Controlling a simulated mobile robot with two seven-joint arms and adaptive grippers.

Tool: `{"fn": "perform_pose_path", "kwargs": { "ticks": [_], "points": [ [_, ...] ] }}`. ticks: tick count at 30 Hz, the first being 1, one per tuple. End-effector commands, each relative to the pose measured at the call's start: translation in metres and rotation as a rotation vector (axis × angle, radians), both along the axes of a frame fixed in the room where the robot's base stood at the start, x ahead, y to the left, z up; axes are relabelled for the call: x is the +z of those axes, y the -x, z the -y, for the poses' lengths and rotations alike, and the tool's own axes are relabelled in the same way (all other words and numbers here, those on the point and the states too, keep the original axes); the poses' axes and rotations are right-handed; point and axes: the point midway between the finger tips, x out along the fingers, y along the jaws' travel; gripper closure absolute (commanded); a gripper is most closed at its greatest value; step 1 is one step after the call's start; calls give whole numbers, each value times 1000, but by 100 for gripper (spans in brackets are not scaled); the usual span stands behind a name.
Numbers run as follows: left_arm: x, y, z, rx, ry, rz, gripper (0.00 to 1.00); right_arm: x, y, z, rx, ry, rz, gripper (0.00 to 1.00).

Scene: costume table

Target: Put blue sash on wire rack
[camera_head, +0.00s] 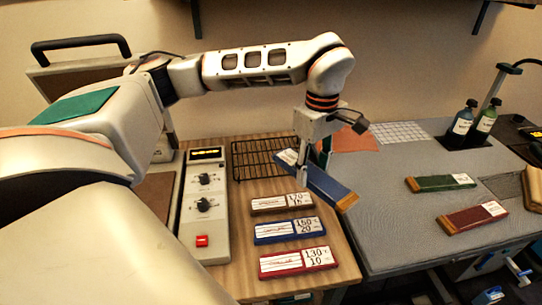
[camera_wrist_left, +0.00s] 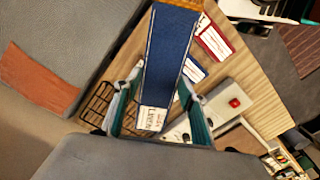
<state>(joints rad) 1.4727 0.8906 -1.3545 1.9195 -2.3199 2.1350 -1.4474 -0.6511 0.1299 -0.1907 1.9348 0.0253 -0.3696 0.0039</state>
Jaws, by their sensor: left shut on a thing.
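The blue sash (camera_head: 325,186) is a long flat blue strip with a tan end and a white label at its other end. My left gripper (camera_head: 303,172) is shut on it near the label end and holds it tilted, apparently above the wooden table, beside the wire rack's right edge. In the left wrist view, the sash (camera_wrist_left: 168,50) runs between the two green-sided fingers (camera_wrist_left: 158,100). The black wire rack (camera_head: 252,162) lies on the wooden table, left of the gripper; it also shows in the left wrist view (camera_wrist_left: 97,104). My right gripper is not in view.
Brown (camera_head: 282,203), blue (camera_head: 289,230) and red (camera_head: 297,262) labelled cards lie in front of the rack. A control box (camera_head: 205,215) with a red button stands left. Green (camera_head: 437,183) and red (camera_head: 470,218) strips and two bottles are on the grey table (camera_head: 385,225).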

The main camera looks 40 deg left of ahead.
Motion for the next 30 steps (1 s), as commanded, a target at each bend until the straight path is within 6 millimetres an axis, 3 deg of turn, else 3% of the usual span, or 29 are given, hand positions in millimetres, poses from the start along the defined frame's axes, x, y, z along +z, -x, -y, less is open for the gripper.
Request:
{"fn": "perform_pose_path", "kwargs": {
  "ticks": [30],
  "points": [
    [-8,-66,-83,1907,0,-2,81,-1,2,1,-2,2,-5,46]
  ]
}}
